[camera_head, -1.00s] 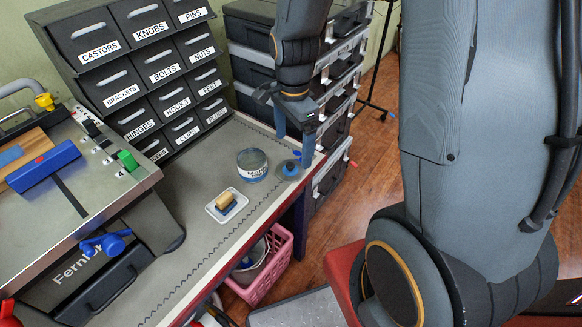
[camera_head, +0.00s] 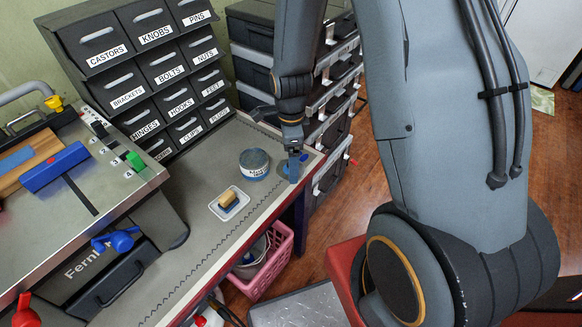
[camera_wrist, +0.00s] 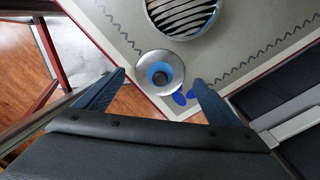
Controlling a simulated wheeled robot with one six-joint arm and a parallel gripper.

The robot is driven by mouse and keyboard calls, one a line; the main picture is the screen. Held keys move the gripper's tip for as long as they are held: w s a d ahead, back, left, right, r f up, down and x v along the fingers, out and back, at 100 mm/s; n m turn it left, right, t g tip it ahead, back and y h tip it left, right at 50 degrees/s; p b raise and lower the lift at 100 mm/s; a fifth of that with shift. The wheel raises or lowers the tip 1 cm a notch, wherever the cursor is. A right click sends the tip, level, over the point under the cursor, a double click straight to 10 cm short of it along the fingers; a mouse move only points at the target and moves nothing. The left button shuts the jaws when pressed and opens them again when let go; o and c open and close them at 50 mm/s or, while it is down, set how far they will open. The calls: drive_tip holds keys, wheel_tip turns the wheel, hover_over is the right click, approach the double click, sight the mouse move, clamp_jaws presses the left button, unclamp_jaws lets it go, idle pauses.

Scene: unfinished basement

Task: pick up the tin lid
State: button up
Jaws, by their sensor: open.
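The tin lid (camera_wrist: 143,58) is a round metal disc with a blue knob in its middle. It lies flat on the bench near the corner. In the head view the lid (camera_head: 283,171) is partly hidden behind a finger. My gripper (camera_wrist: 160,77) is open, with one fingertip on each side of the lid in the picture and nothing held. In the head view my gripper (camera_head: 293,160) hangs over the lid; I cannot tell whether it touches. A round labelled tin (camera_head: 254,164) stands left of the lid; its ridged top also shows in the wrist view (camera_wrist: 184,14).
A white dish with a wood-topped brush (camera_head: 228,201) sits nearer on the bench (camera_head: 190,235). Labelled drawers (camera_head: 160,65) stand behind, and black cases (camera_head: 254,62) beyond the bench end. Small blue pieces (camera_wrist: 180,97) lie beside the lid. A pink basket (camera_head: 270,270) is below.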

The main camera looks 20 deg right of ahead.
drive_tip(key=shift+f, duration=0.9)
drive_tip(key=c, duration=1.1)
drive_tip(key=shift+r, duration=0.1)
